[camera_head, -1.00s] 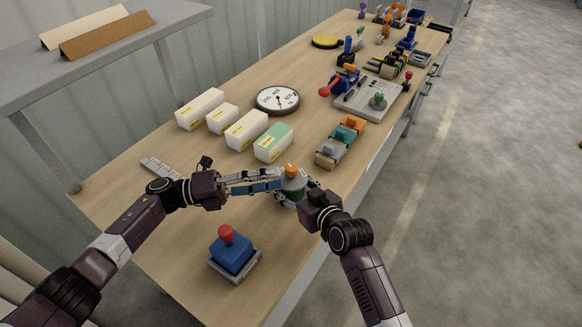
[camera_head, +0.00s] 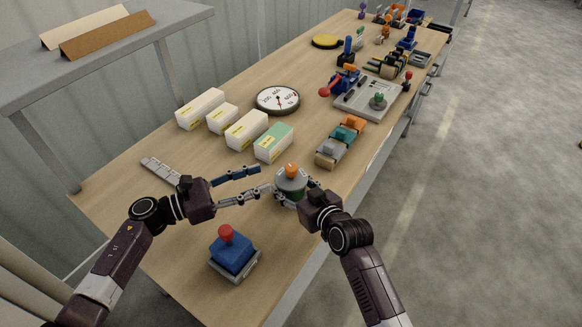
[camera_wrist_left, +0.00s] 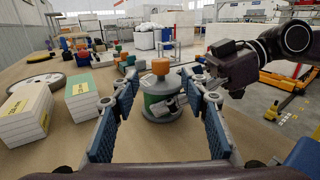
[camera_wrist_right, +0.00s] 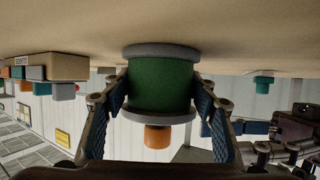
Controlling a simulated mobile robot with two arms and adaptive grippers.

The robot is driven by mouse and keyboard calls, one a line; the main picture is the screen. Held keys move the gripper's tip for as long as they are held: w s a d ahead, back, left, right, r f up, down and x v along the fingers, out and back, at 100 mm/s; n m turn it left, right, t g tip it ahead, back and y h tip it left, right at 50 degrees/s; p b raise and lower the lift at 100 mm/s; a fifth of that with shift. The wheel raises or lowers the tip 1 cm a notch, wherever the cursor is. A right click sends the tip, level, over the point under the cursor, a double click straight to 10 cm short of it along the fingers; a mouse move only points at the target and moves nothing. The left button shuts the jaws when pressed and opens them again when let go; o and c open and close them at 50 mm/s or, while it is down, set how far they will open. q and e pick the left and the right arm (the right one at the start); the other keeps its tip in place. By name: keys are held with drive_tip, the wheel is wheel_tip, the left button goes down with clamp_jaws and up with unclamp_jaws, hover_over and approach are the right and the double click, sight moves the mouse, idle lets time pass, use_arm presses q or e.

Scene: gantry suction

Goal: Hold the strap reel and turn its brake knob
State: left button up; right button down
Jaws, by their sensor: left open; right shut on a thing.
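The strap reel (camera_head: 291,184) stands upright on the wooden table, with grey flanges and a green wound drum (camera_wrist_right: 160,84). Its orange brake knob (camera_head: 291,170) sits on top; it also shows in the left wrist view (camera_wrist_left: 160,67) and, upside down, in the right wrist view (camera_wrist_right: 158,136). My right gripper (camera_wrist_right: 160,90) is shut on the reel's green drum, one finger on each side. My left gripper (camera_head: 262,180) is open and empty, left of the reel. In the left wrist view its fingers (camera_wrist_left: 160,98) are spread wide, with the reel and knob beyond them.
A blue box with a red button (camera_head: 232,250) stands at the near end. White boxes (camera_head: 246,130), one with a green top (camera_head: 274,142), and a round dial (camera_head: 277,100) lie beyond. Coloured blocks (camera_head: 341,141) stand near the right edge. A flat grey strip (camera_head: 161,170) lies at left.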

sight(291, 167)
use_arm(q)
drive_tip(key=x, duration=1)
clamp_jaws()
drive_tip(key=shift+w+f+m+g+h, duration=0.1)
drive_tip(key=shift+m+g+h, duration=0.1)
drive_tip(key=shift+m+g, duration=0.55)
drive_tip(key=shift+s+f+m+g+h, duration=0.15)
drive_tip(key=shift+m+g, duration=0.3)
drive_tip(key=shift+g, duration=0.6)
drive_tip(key=shift+w+m+g+h, duration=0.15)
drive_tip(key=shift+m+g+h, duration=0.1)
drive_tip(key=shift+m+g, duration=0.75)
drive_tip(key=shift+g, duration=0.5)
unclamp_jaws()
drive_tip(key=shift+r, duration=0.15)
